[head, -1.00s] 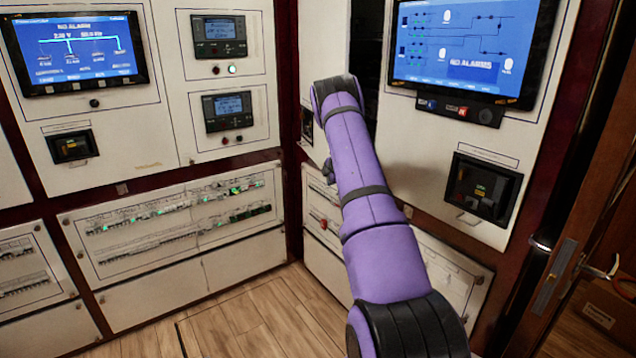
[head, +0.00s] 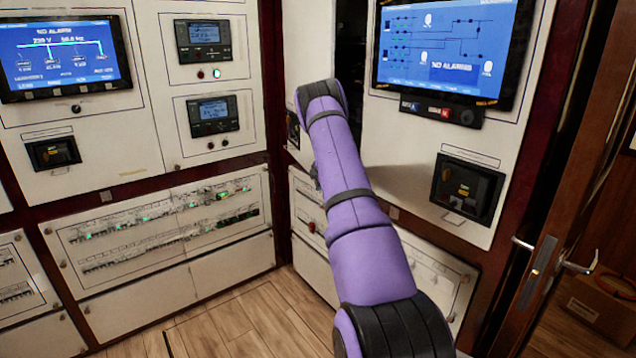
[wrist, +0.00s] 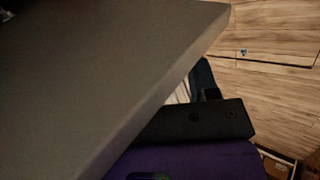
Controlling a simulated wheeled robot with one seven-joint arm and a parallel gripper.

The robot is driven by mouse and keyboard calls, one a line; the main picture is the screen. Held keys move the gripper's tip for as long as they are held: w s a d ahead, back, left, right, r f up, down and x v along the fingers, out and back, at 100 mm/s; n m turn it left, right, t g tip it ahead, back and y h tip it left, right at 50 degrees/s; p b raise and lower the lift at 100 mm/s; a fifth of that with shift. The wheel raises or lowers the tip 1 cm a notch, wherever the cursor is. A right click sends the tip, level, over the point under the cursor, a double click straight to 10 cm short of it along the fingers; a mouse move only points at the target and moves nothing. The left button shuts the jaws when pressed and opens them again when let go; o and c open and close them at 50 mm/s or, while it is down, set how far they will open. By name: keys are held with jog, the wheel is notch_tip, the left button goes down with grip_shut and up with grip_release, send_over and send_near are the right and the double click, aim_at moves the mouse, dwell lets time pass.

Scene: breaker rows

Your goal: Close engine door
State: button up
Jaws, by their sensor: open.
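In the head view my purple arm reaches up into the corner between two panel walls. A dark vertical gap (head: 351,42) shows behind its far end, next to a pale narrow panel (head: 308,45). The arm hides the lower part of the gap. In the wrist view a large grey slab edge (wrist: 110,75), perhaps a door panel, fills the left and crosses close in front. A dark part of my gripper (wrist: 200,119) lies just below the edge; I cannot tell if they touch. My gripper is open, its fingers mostly hidden. Which panel is the engine door is unclear.
A wooden door (head: 560,225) with a metal handle (head: 580,266) stands at the right, with a cardboard box (head: 598,305) beyond it. A wall screen (head: 445,45) and a breaker box (head: 466,188) are right of my arm. Wood floor (head: 225,325) is clear at lower left.

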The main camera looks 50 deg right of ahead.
jog(key=v, duration=1)
jog(key=shift+s, duration=0.15)
jog(key=shift+a+r, duration=0.15)
